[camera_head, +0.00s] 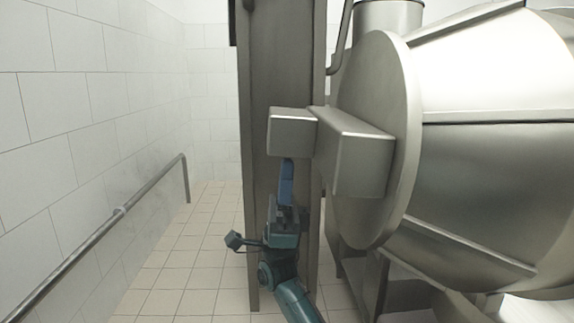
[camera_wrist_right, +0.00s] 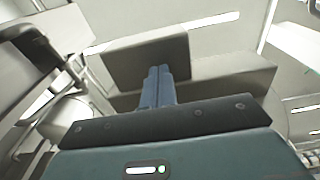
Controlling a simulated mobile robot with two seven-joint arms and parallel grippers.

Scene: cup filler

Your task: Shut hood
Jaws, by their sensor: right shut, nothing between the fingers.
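A large rounded steel body (camera_head: 490,70) with a flat round end plate (camera_head: 372,90) fills the right of the head view. It looks like the hood, but I cannot tell for sure. A box-shaped steel bar (camera_head: 352,155) juts from the end plate, with a squarer block (camera_head: 292,133) at its left end. My right gripper (camera_head: 287,165) is shut and empty, its blue fingers pointing up just below the block. In the right wrist view, the shut fingers (camera_wrist_right: 158,75) overlap the block (camera_wrist_right: 145,62); I cannot tell whether they touch it. My left gripper is not in view.
A tall steel column (camera_head: 280,60) stands behind my right gripper. A metal handrail (camera_head: 120,212) runs along the white tiled wall (camera_head: 80,90) at left. The tiled floor (camera_head: 190,260) between rail and column is clear. Steel supports (camera_head: 372,290) stand under the rounded body.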

